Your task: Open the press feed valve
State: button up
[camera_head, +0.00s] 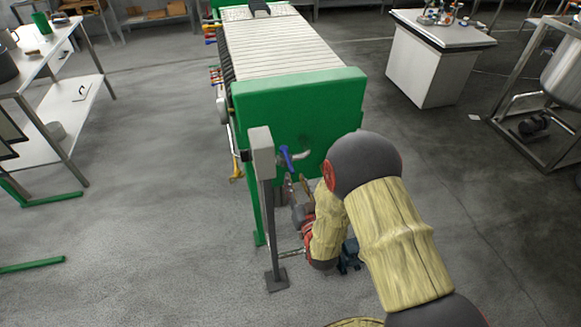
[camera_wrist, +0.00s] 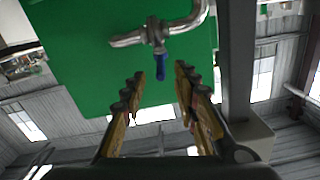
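The press feed valve is on a bent metal pipe at the green end plate of the filter press (camera_head: 300,100). Its blue lever handle (camera_head: 287,157) also shows in the wrist view (camera_wrist: 161,62), where it hangs from the pipe (camera_wrist: 185,27). My gripper (camera_head: 297,184) is below the handle in the head view, low in front of the green plate. In the wrist view my gripper (camera_wrist: 160,80) has its two fingers apart, with a gap between them. The handle lies ahead, in line with that gap, and I cannot tell whether it is touched.
A grey post with a box on top (camera_head: 262,150) stands just left of the valve, close to my gripper. A white cabinet (camera_head: 435,70) stands at the back right and a steel frame with a tank at the far right. A shelf table (camera_head: 75,105) is at left. Floor between is clear.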

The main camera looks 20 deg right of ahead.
aim_at(290, 163)
jog(key=w+b, duration=0.2)
jog(key=w, duration=0.5)
jog(key=shift+w+r, duration=0.15)
jog(key=shift+w, duration=0.25)
jog(key=c, duration=0.3)
grip_shut()
dwell(0.4)
